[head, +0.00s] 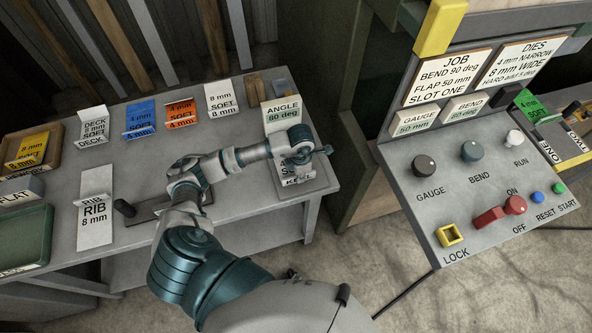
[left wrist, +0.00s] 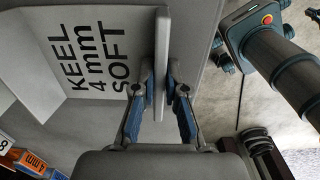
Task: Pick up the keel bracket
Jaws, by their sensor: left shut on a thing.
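The keel bracket (left wrist: 78,50) is a pale grey bent plate lettered "KEEL 4 mm SOFT" in the left wrist view. My left gripper (left wrist: 160,88) is shut on its upright flange, one blue-padded finger on each side. In the head view the bracket (head: 300,172) is at the right end of the bench, largely hidden behind my left gripper (head: 308,146) and forearm. I cannot tell whether it rests on the surface or hangs just above it. My right gripper is in neither view.
An "ANGLE 80 deg" block (head: 282,112) stands just behind my left gripper. Other labelled brackets, such as the rib (head: 95,208) and white 8 mm soft piece (head: 222,98), stand along the bench (head: 150,178). A control panel (head: 470,190) is at right, across a gap of floor.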

